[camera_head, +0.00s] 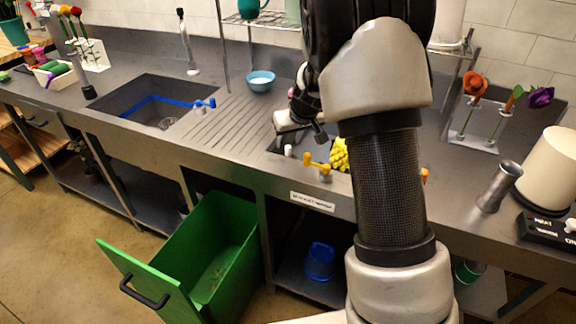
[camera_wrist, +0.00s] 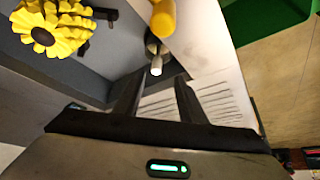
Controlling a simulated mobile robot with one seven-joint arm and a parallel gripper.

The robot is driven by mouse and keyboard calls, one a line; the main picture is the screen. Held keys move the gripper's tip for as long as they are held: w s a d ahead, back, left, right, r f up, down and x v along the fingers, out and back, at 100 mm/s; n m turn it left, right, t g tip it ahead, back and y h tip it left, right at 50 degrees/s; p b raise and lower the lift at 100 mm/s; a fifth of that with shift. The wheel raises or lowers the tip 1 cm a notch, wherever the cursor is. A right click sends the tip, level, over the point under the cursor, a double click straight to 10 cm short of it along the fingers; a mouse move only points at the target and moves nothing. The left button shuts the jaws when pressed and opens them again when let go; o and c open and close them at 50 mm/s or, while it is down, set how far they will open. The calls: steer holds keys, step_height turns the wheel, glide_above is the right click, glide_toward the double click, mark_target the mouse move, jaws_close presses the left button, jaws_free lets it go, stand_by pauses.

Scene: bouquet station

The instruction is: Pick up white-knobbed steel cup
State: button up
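A small steel piece with a white knob (camera_wrist: 155,67) shows just beyond my fingertips in the wrist view, at the sink's edge beside a yellow tap (camera_wrist: 163,18). In the head view a white knob (camera_head: 288,151) stands left of the yellow tap (camera_head: 318,165); whether a cup belongs to it I cannot tell. My gripper (camera_wrist: 155,84) is open, its two fingers apart with nothing held between them. In the head view my gripper (camera_head: 298,118) is over the right sink, partly hidden by my arm. A plain steel cup (camera_head: 497,187) stands tilted-looking on the right counter, no white knob visible.
Yellow flowers (camera_wrist: 52,24) lie in the right sink, also in the head view (camera_head: 339,154). A blue bowl (camera_head: 261,81) sits behind the ribbed drainboard. A green drawer bin (camera_head: 215,250) stands open below. A flower holder (camera_head: 485,122) is at the right.

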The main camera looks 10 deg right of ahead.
mark_target(289, 147)
steer(key=shift+d+b+x, duration=0.15)
steer(key=shift+b+x, duration=0.05)
steer(key=shift+x, duration=1.5)
steer(key=shift+d+b+x, duration=0.15)
steer(key=shift+d+x, duration=0.05)
steer(key=shift+x, duration=1.55)
steer(key=shift+w+r, duration=0.1)
jaws_close()
